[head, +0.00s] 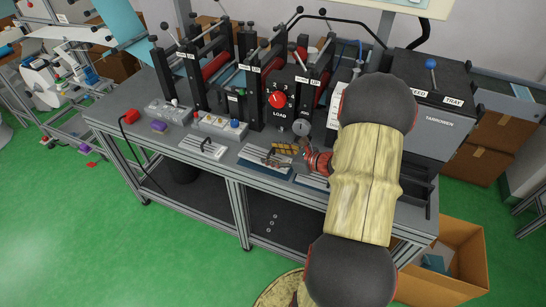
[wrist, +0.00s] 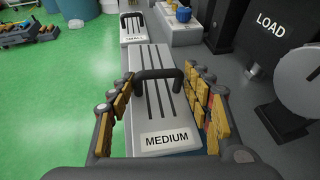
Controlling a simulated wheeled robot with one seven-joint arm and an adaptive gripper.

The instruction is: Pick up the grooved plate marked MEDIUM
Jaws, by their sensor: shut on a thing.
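The grooved plate marked MEDIUM (wrist: 168,117) is light grey with dark grooves and a black handle (wrist: 158,75). In the wrist view it lies between the two padded fingers of my gripper (wrist: 160,86), which are shut on it. I cannot tell whether they press on the handle or the plate's edges, or whether the plate is clear of the bench. In the head view my gripper (head: 283,159) is over the front of the bench, and it partly hides the plate (head: 252,153).
A plate marked SMALL (wrist: 133,28) lies beyond, also at the left on the bench (head: 203,148). Another plate (head: 314,182) is right of my gripper. The machine with the LOAD dial (head: 278,99) stands behind. Green floor is open in front.

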